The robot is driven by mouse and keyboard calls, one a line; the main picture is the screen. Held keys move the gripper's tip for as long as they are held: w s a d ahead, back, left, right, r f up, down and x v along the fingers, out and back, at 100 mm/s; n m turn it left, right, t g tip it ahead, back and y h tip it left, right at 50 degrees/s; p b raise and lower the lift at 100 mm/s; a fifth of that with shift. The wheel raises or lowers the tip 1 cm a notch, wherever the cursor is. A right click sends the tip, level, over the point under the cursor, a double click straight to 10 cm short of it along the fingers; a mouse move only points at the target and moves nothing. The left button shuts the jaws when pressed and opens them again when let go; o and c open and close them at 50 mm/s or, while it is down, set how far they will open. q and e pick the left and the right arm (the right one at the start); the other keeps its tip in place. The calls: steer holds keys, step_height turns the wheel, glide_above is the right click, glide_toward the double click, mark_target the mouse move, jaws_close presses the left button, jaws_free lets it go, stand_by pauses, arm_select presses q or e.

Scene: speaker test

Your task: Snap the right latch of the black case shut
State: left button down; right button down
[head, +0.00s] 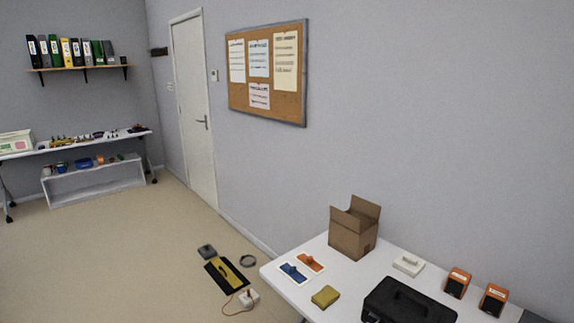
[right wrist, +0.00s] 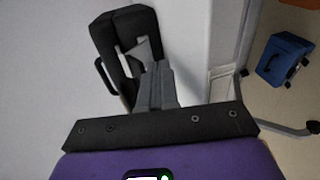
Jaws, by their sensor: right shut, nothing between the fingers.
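The black case (head: 408,303) lies on the white table at the bottom of the head view, with its handle on top. The bottom edge of the picture cuts off its near part, and I cannot make out its right latch. My right gripper (right wrist: 130,28) shows in the right wrist view, with its black fingers together and empty. A dark loop (right wrist: 102,76) shows beside the fingers; I cannot tell what it belongs to. Neither gripper shows in the head view.
On the white table (head: 318,247) stand an open cardboard box (head: 353,232), two orange-and-black speakers (head: 457,284), a yellow sponge-like block (head: 325,296) and a white box (head: 408,264). In the right wrist view a blue case (right wrist: 285,57) stands on the floor by a table leg.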

steer(key=v, duration=0.2)
steer(key=f+v, duration=0.1)
steer(key=v, duration=0.1)
steer(key=shift+s+a+p, duration=0.35)
steer(key=shift+p, duration=0.05)
